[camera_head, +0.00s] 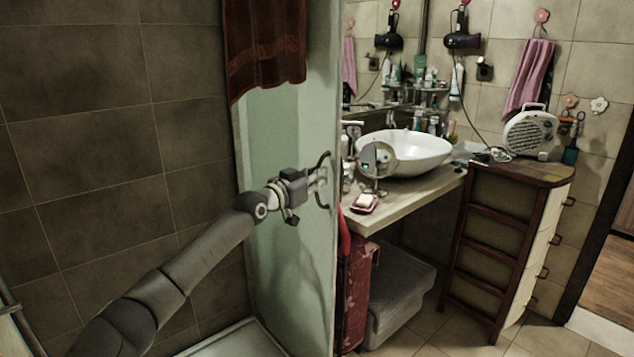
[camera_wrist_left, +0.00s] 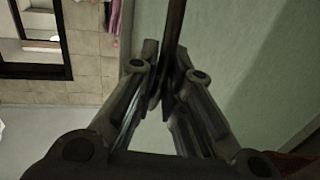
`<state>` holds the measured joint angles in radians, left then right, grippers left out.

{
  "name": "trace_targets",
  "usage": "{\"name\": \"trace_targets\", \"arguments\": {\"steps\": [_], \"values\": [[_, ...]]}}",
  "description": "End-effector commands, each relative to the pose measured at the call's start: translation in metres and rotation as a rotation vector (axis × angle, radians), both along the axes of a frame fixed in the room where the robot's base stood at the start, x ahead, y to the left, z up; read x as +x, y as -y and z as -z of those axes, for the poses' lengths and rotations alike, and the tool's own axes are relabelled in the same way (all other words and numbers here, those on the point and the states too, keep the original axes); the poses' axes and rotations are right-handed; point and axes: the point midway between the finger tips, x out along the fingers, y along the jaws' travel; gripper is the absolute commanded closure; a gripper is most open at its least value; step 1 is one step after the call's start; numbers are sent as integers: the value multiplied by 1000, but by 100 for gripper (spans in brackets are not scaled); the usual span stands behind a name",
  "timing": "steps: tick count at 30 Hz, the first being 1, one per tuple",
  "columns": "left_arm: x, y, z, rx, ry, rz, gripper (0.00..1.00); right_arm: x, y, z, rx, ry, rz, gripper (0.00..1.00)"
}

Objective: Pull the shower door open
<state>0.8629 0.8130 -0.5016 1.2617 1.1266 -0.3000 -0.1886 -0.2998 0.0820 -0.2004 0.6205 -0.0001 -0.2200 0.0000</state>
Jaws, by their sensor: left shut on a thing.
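The shower door (camera_head: 288,215) is a tall, pale green glass panel left of the sink counter, with a brown towel (camera_head: 265,45) hanging over its top. A dark curved handle (camera_head: 323,165) is on the door near its right edge. My left gripper (camera_head: 322,180) is at the handle and shut on it. In the left wrist view the two fingers of my left gripper (camera_wrist_left: 165,95) close around the dark handle bar (camera_wrist_left: 174,35), with the pale door surface (camera_wrist_left: 240,60) to the right. My right gripper is not in view.
A counter (camera_head: 400,203) with a white basin (camera_head: 415,152) and a round mirror (camera_head: 377,160) stands close right of the door. A red bag (camera_head: 357,290) and a grey box (camera_head: 398,290) sit below it. A shower tray (camera_head: 235,343) lies at the bottom.

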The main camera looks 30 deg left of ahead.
Motion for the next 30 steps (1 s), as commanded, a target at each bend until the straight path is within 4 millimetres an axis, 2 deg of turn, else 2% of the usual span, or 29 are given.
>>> {"name": "trace_targets", "arguments": {"steps": [8,9,14,24,30], "values": [[0,-1,-2,-3,2,-1,100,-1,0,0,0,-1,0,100],[0,-1,-1,-3,2,-1,87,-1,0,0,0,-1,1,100],[0,0,-1,-1,1,0,68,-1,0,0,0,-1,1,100],[1,1,3,1,-4,1,68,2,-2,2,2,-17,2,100],[-16,-2,3,2,-4,1,68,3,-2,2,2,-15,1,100]]}}
